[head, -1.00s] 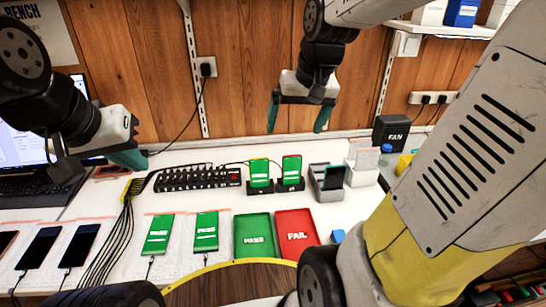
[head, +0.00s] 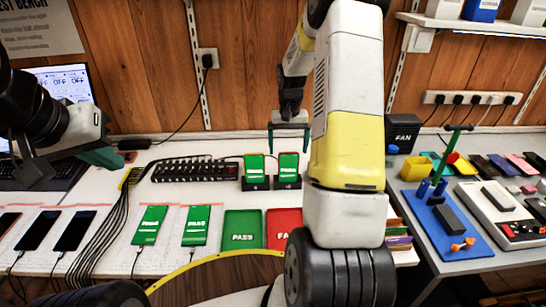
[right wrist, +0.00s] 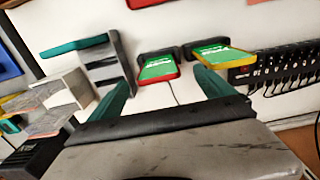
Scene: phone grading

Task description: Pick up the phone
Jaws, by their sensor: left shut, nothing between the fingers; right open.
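Two green-screened phones stand tilted in black docks at the back of the white bench: a left one (head: 255,167) and a right one (head: 289,166). My right gripper (head: 289,140) is open and empty, its fingers just above and behind the right docked phone. In the right wrist view, a red-edged phone (right wrist: 158,69) lies between the fingertips (right wrist: 162,80) and a yellow-edged phone (right wrist: 221,57) beside it. My left gripper (head: 112,160) is shut and empty at the left. Two green PASS phones (head: 151,224) (head: 196,224) and several dark-screened phones (head: 74,231) lie in front.
A green PASS tray (head: 242,218) and a red FAIL tray (head: 281,220) lie at the front, the red one partly hidden by my right arm. A black power strip (head: 195,170) is left of the docks. A grey slotted rack (right wrist: 108,68) stands beside them. A second table with a blue mat (head: 455,251) is right.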

